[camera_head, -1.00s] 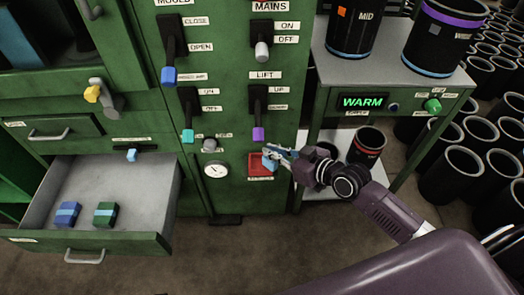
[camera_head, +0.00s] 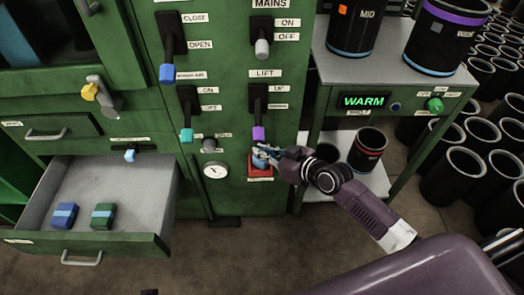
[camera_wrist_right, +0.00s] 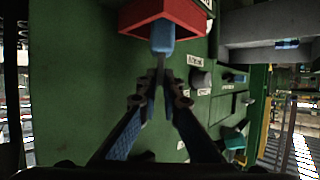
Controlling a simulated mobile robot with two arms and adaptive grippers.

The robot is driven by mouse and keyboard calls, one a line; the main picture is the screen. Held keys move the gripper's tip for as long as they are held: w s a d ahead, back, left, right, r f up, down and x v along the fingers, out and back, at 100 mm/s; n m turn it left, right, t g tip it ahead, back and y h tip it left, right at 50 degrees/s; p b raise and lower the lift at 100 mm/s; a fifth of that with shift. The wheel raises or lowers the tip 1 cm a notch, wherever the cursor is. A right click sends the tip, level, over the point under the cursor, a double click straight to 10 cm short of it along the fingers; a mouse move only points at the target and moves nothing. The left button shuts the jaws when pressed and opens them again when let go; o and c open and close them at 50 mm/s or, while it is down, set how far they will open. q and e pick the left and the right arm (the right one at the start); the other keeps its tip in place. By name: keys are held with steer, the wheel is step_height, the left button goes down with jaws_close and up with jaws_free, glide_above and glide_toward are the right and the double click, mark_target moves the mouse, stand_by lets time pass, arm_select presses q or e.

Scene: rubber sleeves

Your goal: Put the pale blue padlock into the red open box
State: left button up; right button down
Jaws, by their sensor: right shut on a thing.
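The red open box (camera_head: 261,170) is mounted low on the front of the green cabinet; it also shows at the top of the right wrist view (camera_wrist_right: 185,12). My right gripper (camera_head: 267,153) is just above the box. In the right wrist view its fingers (camera_wrist_right: 160,78) are closed together on the pale blue padlock (camera_wrist_right: 162,38), whose body overlaps the box opening. In the head view the padlock (camera_head: 258,161) is small and partly hidden by the fingers, at the box's upper edge. I cannot tell how deep it sits. My left gripper is not in view.
A purple-handled lever (camera_head: 258,133) is just above the box, and a round gauge (camera_head: 215,171) is to its left. An open drawer (camera_head: 150,190) holds a blue and a green block. A grey stand (camera_head: 385,65) with black canisters is on the right.

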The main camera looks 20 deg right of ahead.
steer(key=c, duration=2.1)
jaws_free()
steer(key=shift+f, duration=0.1)
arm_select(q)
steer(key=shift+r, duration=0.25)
